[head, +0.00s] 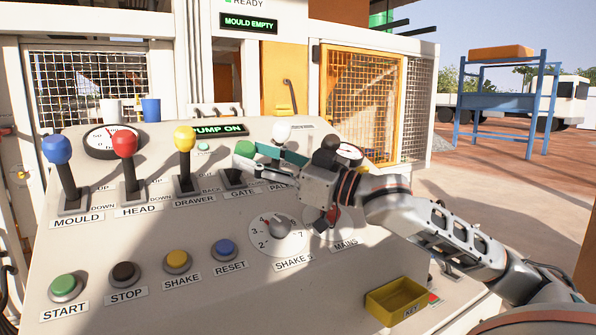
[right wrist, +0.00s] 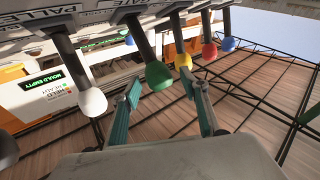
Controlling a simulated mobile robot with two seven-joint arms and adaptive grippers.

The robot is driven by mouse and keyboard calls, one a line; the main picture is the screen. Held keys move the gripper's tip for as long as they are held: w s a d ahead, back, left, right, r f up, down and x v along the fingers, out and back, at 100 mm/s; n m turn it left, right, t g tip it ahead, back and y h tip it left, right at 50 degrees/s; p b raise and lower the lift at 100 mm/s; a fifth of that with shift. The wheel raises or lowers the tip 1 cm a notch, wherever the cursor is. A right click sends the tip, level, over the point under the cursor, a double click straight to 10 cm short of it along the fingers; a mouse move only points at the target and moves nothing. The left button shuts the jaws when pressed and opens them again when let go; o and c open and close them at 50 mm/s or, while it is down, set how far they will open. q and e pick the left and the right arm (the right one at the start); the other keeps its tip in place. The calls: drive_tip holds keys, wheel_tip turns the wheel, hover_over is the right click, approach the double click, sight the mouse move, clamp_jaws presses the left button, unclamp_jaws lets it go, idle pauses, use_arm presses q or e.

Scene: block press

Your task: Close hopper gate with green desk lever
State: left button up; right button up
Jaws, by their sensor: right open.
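The green gate lever's knob (head: 244,149) stands above the GATE label on the sloped desk, partly behind my right gripper in the head view. In the right wrist view the green knob (right wrist: 160,75) hangs at the mouth of the jaws, between the two fingertips. My right gripper (right wrist: 160,88) is open, with a teal-faced finger on each side of the knob. I see no clear contact. In the head view my right gripper (head: 262,158) reaches in from the right and hides much of the lever's shaft. My left gripper is not in view.
Blue (head: 57,149), red (head: 124,144) and yellow (head: 185,138) levers stand to the left. The white pallet lever (head: 282,132) and a black knob (head: 331,143) are close to my right gripper. A yellow key tray (head: 396,302) sits lower right. Buttons line the desk front.

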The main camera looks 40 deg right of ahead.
drive_tip(key=v, duration=0.9)
idle(0.3)
idle(0.9)
